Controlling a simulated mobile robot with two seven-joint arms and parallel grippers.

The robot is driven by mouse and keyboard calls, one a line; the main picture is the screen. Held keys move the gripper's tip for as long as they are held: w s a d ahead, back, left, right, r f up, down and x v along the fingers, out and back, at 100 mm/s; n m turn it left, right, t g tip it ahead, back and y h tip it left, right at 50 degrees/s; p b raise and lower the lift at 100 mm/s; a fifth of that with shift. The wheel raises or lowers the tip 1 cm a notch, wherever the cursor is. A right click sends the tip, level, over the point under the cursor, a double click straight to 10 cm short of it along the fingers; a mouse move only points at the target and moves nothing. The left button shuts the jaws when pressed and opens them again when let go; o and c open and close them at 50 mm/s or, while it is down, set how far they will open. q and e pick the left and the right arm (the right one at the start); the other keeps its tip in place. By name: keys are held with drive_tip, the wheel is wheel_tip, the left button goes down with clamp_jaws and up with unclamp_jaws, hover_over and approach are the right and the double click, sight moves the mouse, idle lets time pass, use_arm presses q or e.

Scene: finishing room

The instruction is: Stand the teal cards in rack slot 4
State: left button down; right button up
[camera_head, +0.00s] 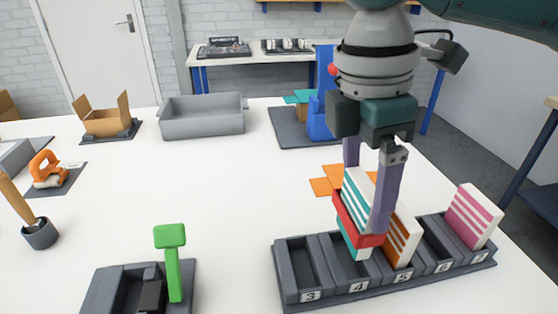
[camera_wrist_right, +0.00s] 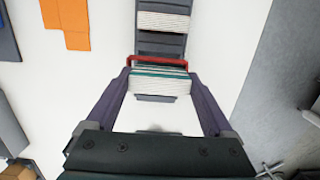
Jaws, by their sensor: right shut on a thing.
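The teal cards (camera_head: 353,203) are a white-and-teal striped stack with a red band (camera_head: 371,240) around its lower part. My right gripper (camera_head: 367,210) is shut on the stack, one finger on each side. The stack stands slightly tilted, its lower end at slot 4 of the dark grey rack (camera_head: 332,293). I cannot tell if it rests on the slot floor. In the right wrist view the teal cards (camera_wrist_right: 160,82) sit between both fingers, with the red band (camera_wrist_right: 160,58) beyond. My left gripper is not in view.
Orange-striped cards (camera_head: 403,238) stand in slot 5, close beside the held stack. Pink-striped cards (camera_head: 473,216) stand in slot 7. Slots 3 and 6 look empty. A green tool (camera_head: 172,262) stands upright to the left of the rack. The middle of the table (camera_head: 235,190) is clear.

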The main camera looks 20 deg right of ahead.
sight(356, 222)
drive_tip(key=shift+f+b, duration=0.3)
drive_tip(key=shift+f, duration=2.5)
drive_tip(key=shift+f, duration=0.2)
drive_tip(key=o, duration=1.3)
